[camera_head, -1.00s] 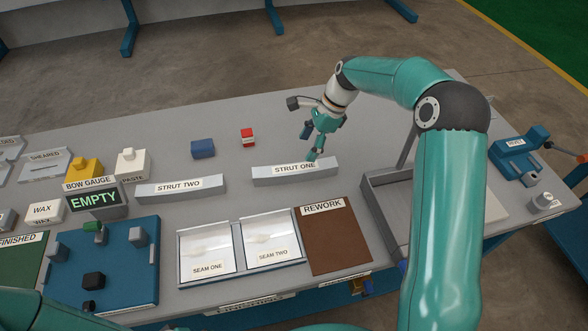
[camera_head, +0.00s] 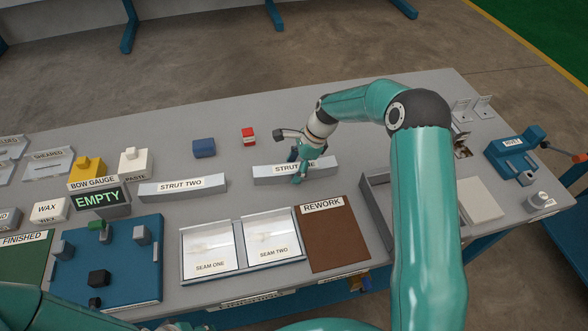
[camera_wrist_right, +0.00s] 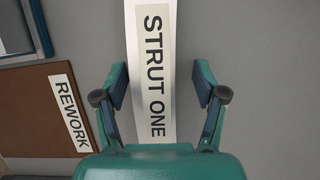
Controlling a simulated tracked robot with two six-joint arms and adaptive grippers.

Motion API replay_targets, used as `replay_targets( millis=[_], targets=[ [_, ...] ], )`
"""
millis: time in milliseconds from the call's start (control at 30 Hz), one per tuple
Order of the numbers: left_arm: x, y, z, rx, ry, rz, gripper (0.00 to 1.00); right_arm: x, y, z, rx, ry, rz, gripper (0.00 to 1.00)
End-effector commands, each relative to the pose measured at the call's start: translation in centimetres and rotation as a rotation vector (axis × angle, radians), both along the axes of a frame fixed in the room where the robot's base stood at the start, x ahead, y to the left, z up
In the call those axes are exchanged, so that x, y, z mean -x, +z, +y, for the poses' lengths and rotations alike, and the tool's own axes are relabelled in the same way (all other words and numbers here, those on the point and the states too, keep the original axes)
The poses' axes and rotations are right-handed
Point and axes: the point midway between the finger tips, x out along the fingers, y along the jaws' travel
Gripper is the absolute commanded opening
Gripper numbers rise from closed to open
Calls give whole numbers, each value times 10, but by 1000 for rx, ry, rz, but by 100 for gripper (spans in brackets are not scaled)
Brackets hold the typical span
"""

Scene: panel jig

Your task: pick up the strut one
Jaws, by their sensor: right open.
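Strut one is a long light-grey bar (camera_head: 265,172) with a "STRUT ONE" label, lying on the bench behind the seam trays and the rework mat. My right gripper (camera_head: 298,168) is over the strut's right half and hides part of its label. In the right wrist view the strut (camera_wrist_right: 150,60) runs lengthwise between the two fingers of my right gripper (camera_wrist_right: 160,88). The fingers are open, with a gap on each side of the strut. My left gripper is not in view.
Strut two (camera_head: 183,188) lies to the left. The brown rework mat (camera_head: 330,237) and the seam one and seam two trays (camera_head: 240,268) are in front. A grey open tray (camera_head: 374,197) is at the right.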

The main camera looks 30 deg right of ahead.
Motion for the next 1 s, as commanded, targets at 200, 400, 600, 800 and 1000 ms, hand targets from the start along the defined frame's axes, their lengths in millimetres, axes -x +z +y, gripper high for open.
replay_targets(
  millis=[200, 400, 600, 800, 1000],
  targets=[
    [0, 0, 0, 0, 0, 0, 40, 0, 0, 0, 0, 0, 0, 48],
    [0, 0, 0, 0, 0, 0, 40, 0, 0, 0, 0, 1, 0, 14],
    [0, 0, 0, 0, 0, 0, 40, -1, 1, 0, 1, 0, -2, 0],
    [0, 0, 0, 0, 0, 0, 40, -1, 2, 0, 1, 1, -2, 0],
    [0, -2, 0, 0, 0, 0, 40, -2, 11, 0, 1, 2, -4, 0]
  ],
)
